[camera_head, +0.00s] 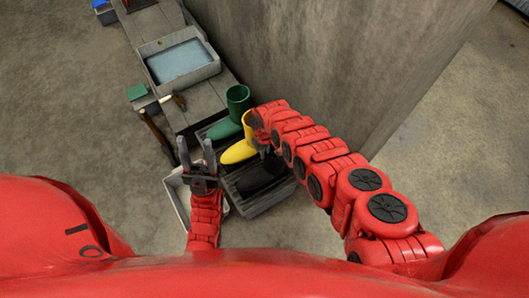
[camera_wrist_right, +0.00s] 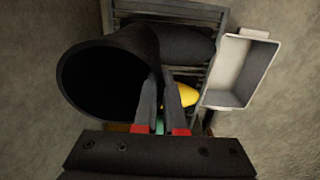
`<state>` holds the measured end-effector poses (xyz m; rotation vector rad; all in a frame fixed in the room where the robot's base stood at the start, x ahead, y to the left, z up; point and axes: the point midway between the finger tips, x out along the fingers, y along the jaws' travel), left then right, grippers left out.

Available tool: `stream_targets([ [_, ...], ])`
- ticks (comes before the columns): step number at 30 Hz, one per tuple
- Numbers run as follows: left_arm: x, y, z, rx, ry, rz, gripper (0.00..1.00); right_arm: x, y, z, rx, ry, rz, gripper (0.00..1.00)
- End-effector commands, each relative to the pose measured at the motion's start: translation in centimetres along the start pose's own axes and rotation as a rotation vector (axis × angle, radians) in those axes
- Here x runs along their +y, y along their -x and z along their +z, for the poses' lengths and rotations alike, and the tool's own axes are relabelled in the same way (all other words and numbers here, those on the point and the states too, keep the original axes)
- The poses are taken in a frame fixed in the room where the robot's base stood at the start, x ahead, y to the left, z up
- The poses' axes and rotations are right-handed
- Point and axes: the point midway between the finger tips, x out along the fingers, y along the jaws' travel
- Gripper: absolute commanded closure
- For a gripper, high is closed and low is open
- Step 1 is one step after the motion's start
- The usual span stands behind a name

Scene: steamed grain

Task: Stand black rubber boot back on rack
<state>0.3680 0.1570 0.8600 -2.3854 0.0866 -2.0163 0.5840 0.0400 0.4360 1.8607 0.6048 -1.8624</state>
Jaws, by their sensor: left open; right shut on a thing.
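The black rubber boot (camera_head: 258,178) is at the near end of the grey slatted rack (camera_head: 284,191), its toe toward the lower left. In the right wrist view its wide open shaft (camera_wrist_right: 84,84) faces the camera. My right gripper (camera_wrist_right: 170,92) is shut on the shaft's rim; in the head view its fingers are mostly hidden by my arm. The boot looks upright over the rack; I cannot tell whether its sole touches the slats. My left gripper (camera_head: 196,148) is open and empty, left of the rack.
A yellow boot (camera_head: 238,152) and a green boot (camera_head: 237,101) stand farther along the rack. A white bin (camera_head: 177,197) is left of the rack and also shows in the right wrist view (camera_wrist_right: 233,74). A concrete wall (camera_head: 330,70) rises to the right. A basin (camera_head: 180,62) stands beyond.

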Motion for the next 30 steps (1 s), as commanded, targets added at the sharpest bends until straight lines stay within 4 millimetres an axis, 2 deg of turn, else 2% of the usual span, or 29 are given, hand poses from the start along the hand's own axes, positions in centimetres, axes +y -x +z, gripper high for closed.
stream_targets([
  [19,0.1,1.1,0.2,0.000,0.000,0.000,0.50,0.0,-1.1,-0.1,0.002,0.000,0.000,1.00],
  [21,0.1,1.0,0.2,0.000,0.000,0.000,0.50,0.0,-1.0,-0.1,0.002,0.000,0.000,0.84],
  [25,0.1,1.0,0.2,0.000,0.000,0.000,0.50,0.0,-1.0,-0.1,0.001,0.000,0.000,0.60],
  [26,0.1,1.0,0.2,0.000,0.000,0.000,0.50,0.0,-1.0,0.0,0.001,0.000,0.000,0.58],
  [30,0.1,1.0,0.2,0.000,0.000,0.000,0.50,0.0,-1.1,0.0,0.001,0.000,0.000,0.58],
])
